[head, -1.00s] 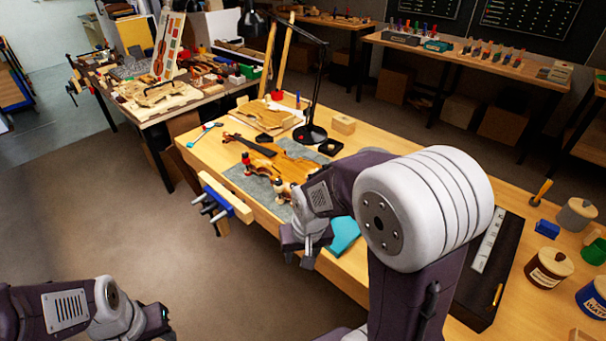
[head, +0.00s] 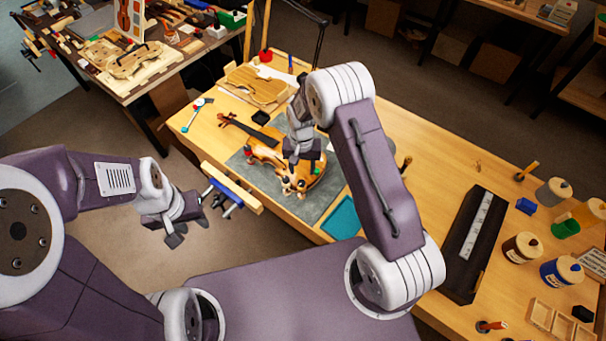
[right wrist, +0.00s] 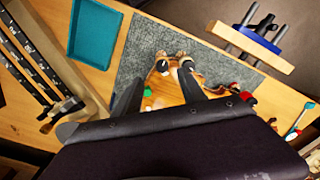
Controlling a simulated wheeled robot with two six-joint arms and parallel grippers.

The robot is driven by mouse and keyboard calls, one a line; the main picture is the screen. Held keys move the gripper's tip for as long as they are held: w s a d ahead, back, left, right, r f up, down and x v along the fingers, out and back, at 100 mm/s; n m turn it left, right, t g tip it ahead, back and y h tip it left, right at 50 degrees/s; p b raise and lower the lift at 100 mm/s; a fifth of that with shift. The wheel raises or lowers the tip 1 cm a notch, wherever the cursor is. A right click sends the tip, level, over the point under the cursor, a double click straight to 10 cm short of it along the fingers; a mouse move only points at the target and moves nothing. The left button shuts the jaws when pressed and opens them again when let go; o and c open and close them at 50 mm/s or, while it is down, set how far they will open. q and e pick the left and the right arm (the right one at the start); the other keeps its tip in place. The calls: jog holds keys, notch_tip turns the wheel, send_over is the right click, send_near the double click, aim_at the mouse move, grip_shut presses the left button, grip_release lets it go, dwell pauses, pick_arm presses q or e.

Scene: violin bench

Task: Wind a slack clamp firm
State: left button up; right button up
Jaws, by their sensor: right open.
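The violin body (head: 262,152) lies on a grey mat (head: 325,188) on the bench, with small spool clamps along its edge. Two clamps (head: 287,186) with dark and pale ends stand at the near edge; they also show in the right wrist view (right wrist: 187,63). A red-topped clamp (head: 249,161) is to the left and a green-topped one (head: 317,172) to the right. I cannot tell which is slack. My right gripper (head: 303,158) is open over the violin; its fingers (right wrist: 158,92) straddle part of the violin body, apparently empty. My left gripper (head: 190,225) is open and empty, off the bench's front edge.
A blue vise (head: 225,195) juts from the bench front, near my left gripper. A teal tray (head: 341,217) lies right of the mat. A violin plate (head: 255,84) lies behind. Jars (head: 520,247) and a dark strip board (head: 462,255) are at right.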

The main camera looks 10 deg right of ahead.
aim_at(301, 182)
jog(key=f+p, duration=0.1)
jog(key=f, duration=0.1)
jog(key=w+f, duration=0.1)
jog(key=f, duration=0.2)
jog(key=f+p, duration=0.1)
jog(key=f, duration=0.2)
jog(key=shift+w+f+p, duration=0.15)
jog(key=shift+w+p, duration=0.15)
jog(key=shift+p, duration=0.05)
jog(key=shift+s+f, duration=0.2)
jog(key=shift+f, duration=0.15)
jog(key=shift+s+f, duration=0.15)
jog(key=shift+s, duration=0.05)
jog(key=shift+w+f, duration=0.1)
jog(key=shift+w, duration=0.1)
jog(key=shift+c, duration=1)
jog(key=shift+w, duration=0.1)
jog(key=c, duration=0.5)
pick_arm(q)
jog(key=shift+w+r, duration=0.4)
jog(key=shift+r, duration=0.25)
jog(key=shift+w+r, duration=0.35)
jog(key=shift+r, duration=0.25)
pick_arm(e)
grip_shut()
